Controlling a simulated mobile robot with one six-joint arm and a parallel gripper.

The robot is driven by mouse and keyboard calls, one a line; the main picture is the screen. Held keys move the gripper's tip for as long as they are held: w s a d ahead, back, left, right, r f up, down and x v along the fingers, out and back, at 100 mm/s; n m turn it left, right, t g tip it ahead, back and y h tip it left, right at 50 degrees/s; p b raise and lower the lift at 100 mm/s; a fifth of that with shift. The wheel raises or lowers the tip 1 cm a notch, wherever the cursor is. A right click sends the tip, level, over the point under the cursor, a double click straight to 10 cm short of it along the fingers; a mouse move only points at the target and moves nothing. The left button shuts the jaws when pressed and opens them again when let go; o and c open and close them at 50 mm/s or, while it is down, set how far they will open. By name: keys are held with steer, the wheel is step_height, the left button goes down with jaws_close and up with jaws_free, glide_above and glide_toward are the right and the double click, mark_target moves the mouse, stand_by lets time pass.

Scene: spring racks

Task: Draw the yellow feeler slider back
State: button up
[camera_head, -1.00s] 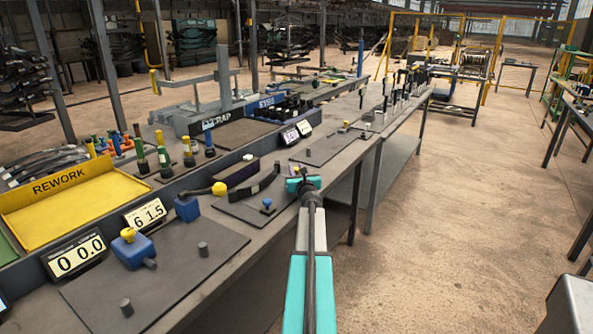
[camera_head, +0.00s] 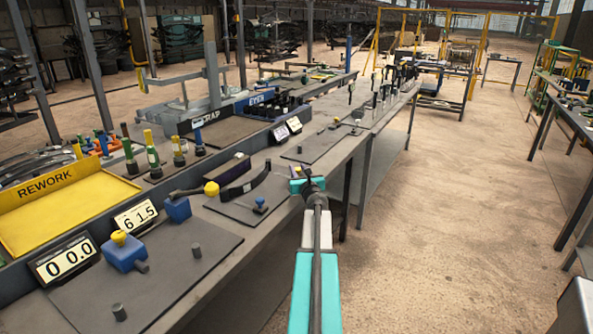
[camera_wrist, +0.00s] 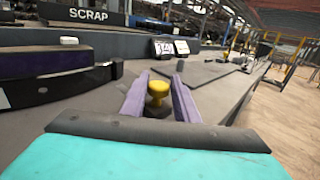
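A yellow knob (camera_wrist: 158,89) on a dark base stands in the wrist view between the two purple fingers of my gripper (camera_wrist: 160,98). I take it as the yellow feeler slider. The fingers are apart, one on each side of it; I cannot tell whether either touches it. In the head view my gripper (camera_head: 308,187) shows as a teal and dark end over the bench's front edge.
To the left are a blue block with a yellow knob (camera_head: 124,251), a yellow ball on a rod (camera_head: 211,188), a blue knob (camera_head: 260,203) and a black curved strip (camera_head: 243,185). A yellow REWORK tray (camera_head: 70,213) lies behind. The aisle on the right is clear.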

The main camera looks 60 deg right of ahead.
steer(key=o, duration=0.3)
steer(key=shift+s+d, duration=0.1)
steer(key=shift+s, duration=0.3)
steer(key=shift+w, duration=0.25)
steer(key=shift+s+a, duration=0.15)
steer(key=shift+a, duration=0.1)
steer(key=shift+b+v, duration=0.75)
steer(key=shift+v, duration=5.95)
steer(key=shift+s, duration=0.1)
